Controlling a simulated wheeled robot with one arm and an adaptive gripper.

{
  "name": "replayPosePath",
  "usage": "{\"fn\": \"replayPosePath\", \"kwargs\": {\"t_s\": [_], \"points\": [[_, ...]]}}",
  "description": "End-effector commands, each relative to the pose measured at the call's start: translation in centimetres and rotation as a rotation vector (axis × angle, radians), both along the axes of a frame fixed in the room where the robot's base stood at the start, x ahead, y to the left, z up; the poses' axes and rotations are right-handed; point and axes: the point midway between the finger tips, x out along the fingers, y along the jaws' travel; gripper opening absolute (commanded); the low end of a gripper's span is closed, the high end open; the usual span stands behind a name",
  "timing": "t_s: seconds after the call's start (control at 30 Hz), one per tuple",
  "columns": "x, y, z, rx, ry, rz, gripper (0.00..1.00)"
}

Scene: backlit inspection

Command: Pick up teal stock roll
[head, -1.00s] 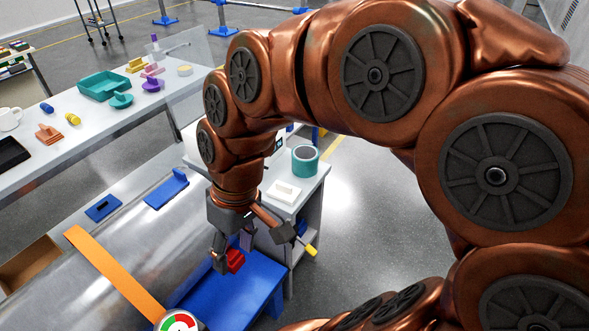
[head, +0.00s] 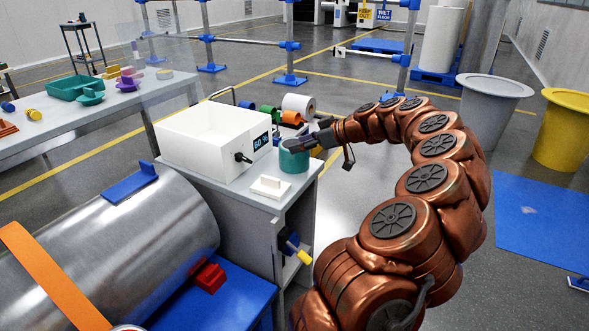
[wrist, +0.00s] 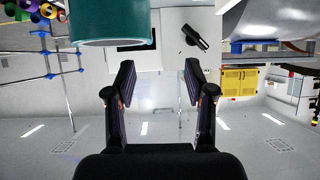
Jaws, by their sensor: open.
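The teal stock roll (head: 294,159) stands upright at the right end of a grey cabinet top, beside a white box. My gripper (head: 308,143) is at the roll's upper right side in the head view, partly overlapping it in the picture. In the wrist view my gripper (wrist: 156,80) is open, with nothing between its fingers. The roll (wrist: 110,24) fills the upper left there, above and left of the fingertips. I cannot tell whether a finger touches it.
The white box (head: 205,142) with a small display stands left of the roll. A small white block (head: 268,187) lies in front. A large metal cylinder (head: 130,232) and a red block (head: 209,277) are lower left.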

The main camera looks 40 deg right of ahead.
Motion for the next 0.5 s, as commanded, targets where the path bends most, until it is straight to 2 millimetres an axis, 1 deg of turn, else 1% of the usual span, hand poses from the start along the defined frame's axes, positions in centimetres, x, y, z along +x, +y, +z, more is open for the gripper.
{"fn": "replayPosePath", "kwargs": {"t_s": [0.03, 0.13, 0.5], "points": [[-0.4, -1.2, -1.0, -0.006, -0.005, -0.018, 0.54], [-0.4, -2.0, -1.5, -0.015, -0.012, -0.03, 0.54], [2.5, -1.1, -3.0, -0.015, -0.012, -0.026, 0.54]]}}
